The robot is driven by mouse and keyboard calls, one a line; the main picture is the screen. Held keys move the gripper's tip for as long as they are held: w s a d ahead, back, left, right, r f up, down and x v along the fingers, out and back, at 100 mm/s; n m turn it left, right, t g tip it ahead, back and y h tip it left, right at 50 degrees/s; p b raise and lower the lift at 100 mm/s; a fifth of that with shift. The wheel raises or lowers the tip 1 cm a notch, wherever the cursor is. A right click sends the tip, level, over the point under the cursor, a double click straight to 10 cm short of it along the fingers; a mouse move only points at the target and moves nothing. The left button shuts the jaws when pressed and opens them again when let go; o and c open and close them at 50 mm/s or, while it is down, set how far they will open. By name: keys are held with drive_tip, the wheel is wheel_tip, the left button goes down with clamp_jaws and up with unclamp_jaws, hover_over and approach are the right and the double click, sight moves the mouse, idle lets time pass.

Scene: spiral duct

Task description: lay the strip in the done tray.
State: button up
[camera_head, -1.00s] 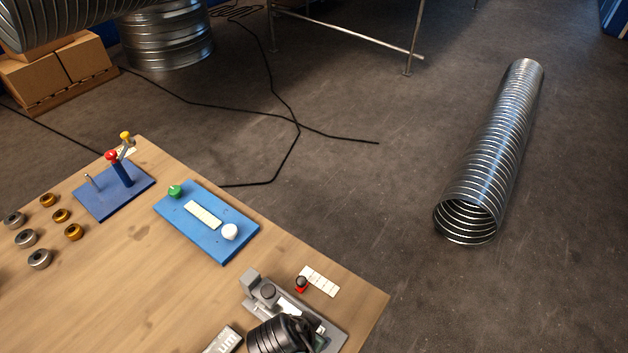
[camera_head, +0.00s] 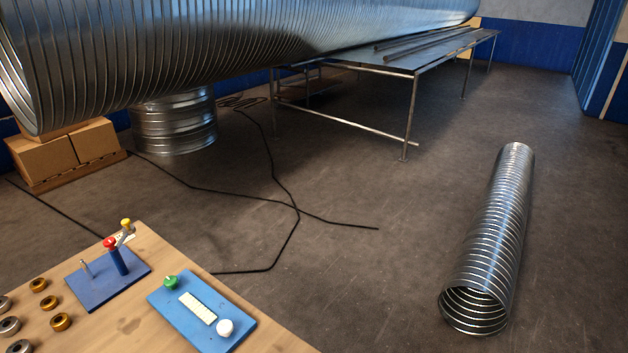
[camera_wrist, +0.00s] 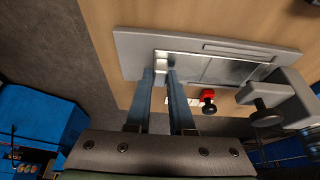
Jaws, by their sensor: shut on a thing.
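My gripper (camera_wrist: 161,72) shows in the wrist view with its two fingers close together, shut on the near end of a shiny metal strip (camera_wrist: 190,67). The strip lies along a grey fixture (camera_wrist: 135,42) on the wooden bench, and a grey clamp block with a black knob (camera_wrist: 268,112) stands at its right end. The fingertips hide part of the held end. In the head view my gripper and the strip are out of frame. I cannot make out a done tray in either view.
A small red and black knob (camera_wrist: 208,102) stands beside the fixture. In the head view the bench (camera_head: 115,325) carries a blue lever board (camera_head: 105,280), a blue button board (camera_head: 170,310) and several rings. A spiral duct (camera_head: 492,235) lies on the floor.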

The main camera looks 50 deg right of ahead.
clamp_jaws()
drive_tip(key=shift+s, duration=0.15)
drive_tip(key=shift+s+d+r+p, duration=0.15)
drive_tip(key=shift+s+p, duration=0.55)
drive_tip(key=shift+s, duration=0.6)
drive_tip(key=shift+s+d+r+p, duration=0.1)
drive_tip(key=shift+s+p, duration=0.6)
drive_tip(key=shift+s, duration=0.6)
wheel_tip(320, 180, up, 7)
drive_tip(key=p, duration=0.7)
drive_tip(key=shift+f, duration=0.1)
